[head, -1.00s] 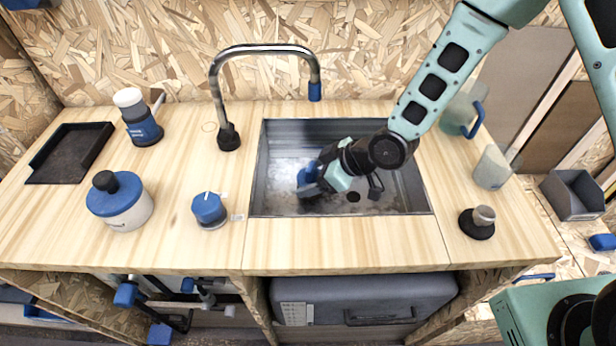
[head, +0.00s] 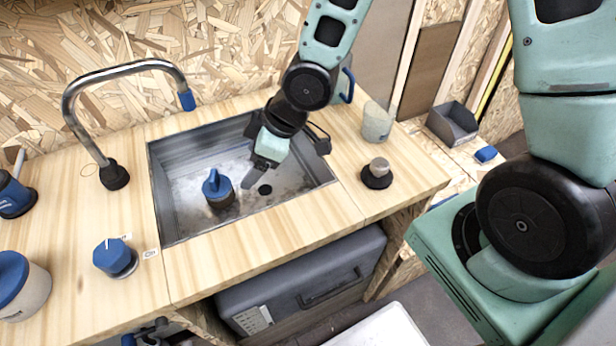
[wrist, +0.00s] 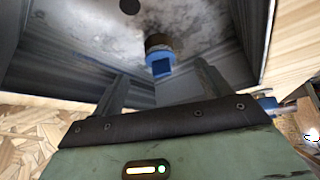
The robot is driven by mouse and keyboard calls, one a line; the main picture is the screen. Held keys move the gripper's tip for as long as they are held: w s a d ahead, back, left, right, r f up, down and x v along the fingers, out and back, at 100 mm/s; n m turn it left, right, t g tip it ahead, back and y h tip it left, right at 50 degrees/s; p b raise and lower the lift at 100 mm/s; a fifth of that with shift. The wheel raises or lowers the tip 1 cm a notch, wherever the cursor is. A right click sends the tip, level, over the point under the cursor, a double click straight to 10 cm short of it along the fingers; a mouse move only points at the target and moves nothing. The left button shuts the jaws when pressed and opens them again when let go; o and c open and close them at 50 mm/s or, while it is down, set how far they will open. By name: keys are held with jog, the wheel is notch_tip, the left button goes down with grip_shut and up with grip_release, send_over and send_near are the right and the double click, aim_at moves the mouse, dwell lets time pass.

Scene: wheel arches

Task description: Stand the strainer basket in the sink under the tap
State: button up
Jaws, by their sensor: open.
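The strainer basket (head: 219,192), dark-sided with a blue top and handle, stands upright on the sink floor. It also shows in the wrist view (wrist: 158,56), beyond the fingertips. My gripper (head: 256,176) is open and empty, inside the sink to the right of the basket and apart from it. Its two fingers show in the wrist view (wrist: 161,82). The sink (head: 180,225) is a grey metal basin. The tap (head: 128,70) arches from the counter left of the sink, its blue-tipped spout over the sink's back left part.
A dark drain hole (head: 265,189) lies right of the basket. A blue knob (head: 115,257) sits on the counter in front left. A translucent cup (head: 377,122) and a dark-based stopper (head: 377,173) stand right of the sink. The sink walls surround my gripper.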

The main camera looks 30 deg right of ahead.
jog(key=s+d+r+m+g+h, duration=0.1)
jog(key=s+r+m+h, duration=0.1)
jog(key=s+r, duration=0.3)
jog(key=s+d+r+m+g+h, duration=0.2)
jog(key=s+r, duration=0.4)
jog(key=s, duration=0.7)
jog(key=shift+s+r+m+h, duration=0.3)
jog(key=shift+s+h, duration=0.05)
jog(key=shift+h, duration=0.05)
